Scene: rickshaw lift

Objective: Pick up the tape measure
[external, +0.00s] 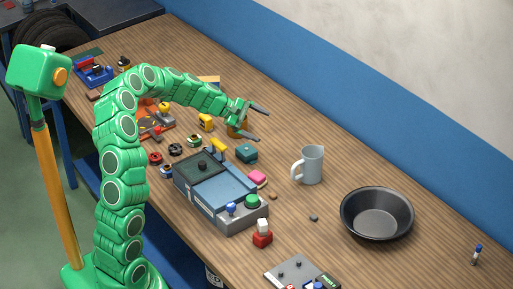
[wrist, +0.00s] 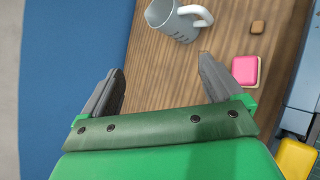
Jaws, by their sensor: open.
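A small yellow and black block that looks like the tape measure (external: 206,122) sits on the wooden workbench in the external view, left of my gripper (external: 262,126). I cannot tell for certain that it is the tape measure. My gripper is open and empty, its fingers pointing right, away from that block. In the wrist view my gripper (wrist: 160,62) has its two fingers spread wide with bare wood between them. A yellow thing (wrist: 297,158) shows at the lower right of the wrist view; I cannot tell if it is the same block.
A grey mug (external: 312,165) and a dark pan (external: 377,214) stand to the right. A teal block (external: 246,152), a pink block (external: 257,177) and a grey-blue machine (external: 220,189) lie nearer. The far right bench is mostly clear.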

